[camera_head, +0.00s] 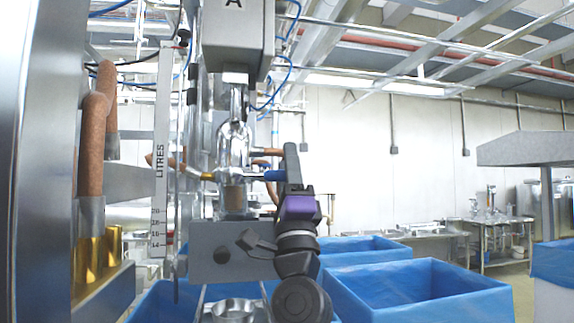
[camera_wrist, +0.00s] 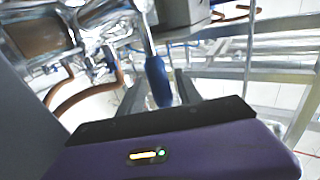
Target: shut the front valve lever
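The front valve lever (camera_head: 274,175) has a blue grip and sticks out to the right from the metal valve and clear pipework (camera_head: 233,150) below the grey box marked A. In the wrist view the blue lever grip (camera_wrist: 157,80) stands upright in the picture, between my two grey fingers. My gripper (camera_head: 290,160) reaches up to the lever's outer end in the head view. In the wrist view my gripper (camera_wrist: 163,82) looks open around the grip, with a narrow gap on the right side. Contact on the left side cannot be told.
A grey box (camera_head: 235,40) hangs above the valve, and a grey block (camera_head: 232,252) sits below it. A scale marked LITRES (camera_head: 162,150) stands to the left. Blue-lined crates (camera_head: 420,295) stand at the lower right. The space right of the valve is fairly open.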

